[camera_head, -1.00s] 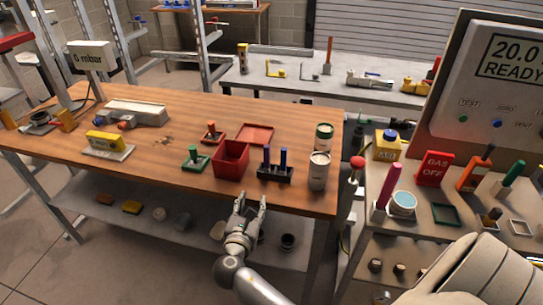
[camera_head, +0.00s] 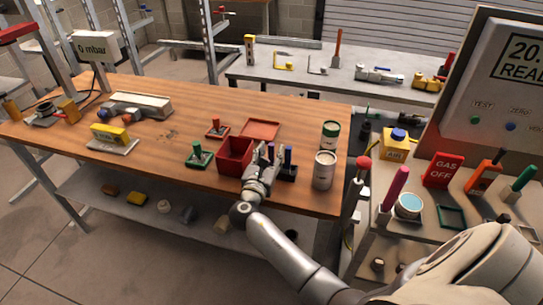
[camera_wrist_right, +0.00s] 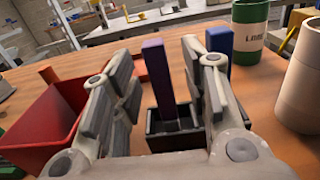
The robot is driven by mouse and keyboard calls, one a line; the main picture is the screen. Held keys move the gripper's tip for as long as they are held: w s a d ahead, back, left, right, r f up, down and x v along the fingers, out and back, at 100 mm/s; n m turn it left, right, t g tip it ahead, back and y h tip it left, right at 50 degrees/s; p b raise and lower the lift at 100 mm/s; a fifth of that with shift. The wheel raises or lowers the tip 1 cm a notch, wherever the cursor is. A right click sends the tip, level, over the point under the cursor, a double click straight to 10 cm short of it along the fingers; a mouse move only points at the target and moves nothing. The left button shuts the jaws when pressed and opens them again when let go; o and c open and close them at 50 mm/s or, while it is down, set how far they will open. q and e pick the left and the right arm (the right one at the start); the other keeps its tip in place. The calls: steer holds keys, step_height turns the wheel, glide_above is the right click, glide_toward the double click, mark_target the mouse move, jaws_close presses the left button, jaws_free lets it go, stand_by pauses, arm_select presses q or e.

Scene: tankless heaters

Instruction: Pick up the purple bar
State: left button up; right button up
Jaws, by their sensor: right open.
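The purple bar (camera_wrist_right: 155,80) stands upright in a black holder (camera_wrist_right: 158,146) on the wooden table. In the right wrist view it appears between the spread fingers of my right gripper (camera_wrist_right: 158,58), with a gap on each side. A blue bar (camera_wrist_right: 219,48) stands in the same holder, just right of the right finger. In the head view my right gripper (camera_head: 266,160) is open at the holder and largely covers the purple bar; the blue bar (camera_head: 288,155) shows beside it. Whether the fingertips reach past the purple bar is unclear. My left gripper is not in view.
A red bin (camera_head: 233,158) stands close left of my right gripper. A white can (camera_head: 324,170) and a green-topped can (camera_head: 330,134) stand to the right. A magenta bar (camera_head: 396,188) stands on the separate right-hand bench.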

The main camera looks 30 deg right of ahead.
steer(key=shift+x, duration=0.8)
steer(key=shift+c, duration=0.3)
steer(key=c, duration=0.8)
